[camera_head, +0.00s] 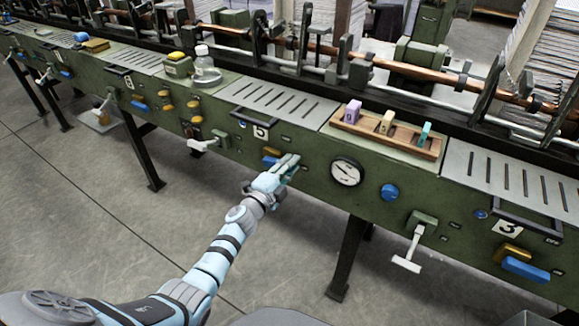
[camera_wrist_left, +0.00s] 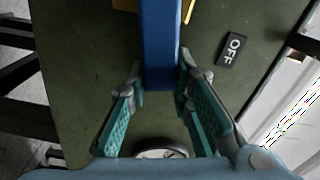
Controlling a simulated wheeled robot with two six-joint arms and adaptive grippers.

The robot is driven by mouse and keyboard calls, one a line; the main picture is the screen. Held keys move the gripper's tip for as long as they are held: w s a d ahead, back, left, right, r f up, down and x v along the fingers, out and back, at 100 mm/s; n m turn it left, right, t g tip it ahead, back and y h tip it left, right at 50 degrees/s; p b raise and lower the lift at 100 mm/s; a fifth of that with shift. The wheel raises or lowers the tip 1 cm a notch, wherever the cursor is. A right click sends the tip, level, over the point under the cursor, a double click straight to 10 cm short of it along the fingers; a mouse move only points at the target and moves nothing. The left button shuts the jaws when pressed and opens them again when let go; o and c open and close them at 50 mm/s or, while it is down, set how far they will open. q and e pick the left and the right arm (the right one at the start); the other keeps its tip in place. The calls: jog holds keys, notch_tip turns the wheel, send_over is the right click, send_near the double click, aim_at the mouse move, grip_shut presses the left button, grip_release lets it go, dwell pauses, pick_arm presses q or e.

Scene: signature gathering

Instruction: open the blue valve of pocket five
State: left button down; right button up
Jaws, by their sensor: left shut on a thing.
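In the left wrist view the blue handle (camera_wrist_left: 160,40) runs down from the top edge to between my fingers. My left gripper (camera_head: 287,163) is at the right end of this handle, partly covering it. In the left wrist view my left gripper (camera_wrist_left: 161,80) is shut on the handle's near end, one finger on each side. An OFF label (camera_wrist_left: 232,49) lies to the right of the handle. My right gripper is not in view.
A yellow handle (camera_head: 271,152) sits just above the blue one. A round gauge (camera_head: 346,172) and a blue knob (camera_head: 389,193) are to the right. A white T-shaped lever (camera_head: 407,262) sticks out further right.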

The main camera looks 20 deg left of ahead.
pick_arm(q)
jog(key=shift+d+f+m+b, duration=0.15)
jog(key=shift+f+m+b, duration=0.85)
jog(key=shift+m, duration=0.4)
jog(key=shift+f, duration=0.1)
jog(key=c, duration=1.4)
grip_release()
jog(key=shift+s, duration=0.1)
jog(key=s+a, duration=0.1)
jog(key=s, duration=1)
jog(key=shift+s+a, duration=0.35)
jog(key=shift+s, duration=0.05)
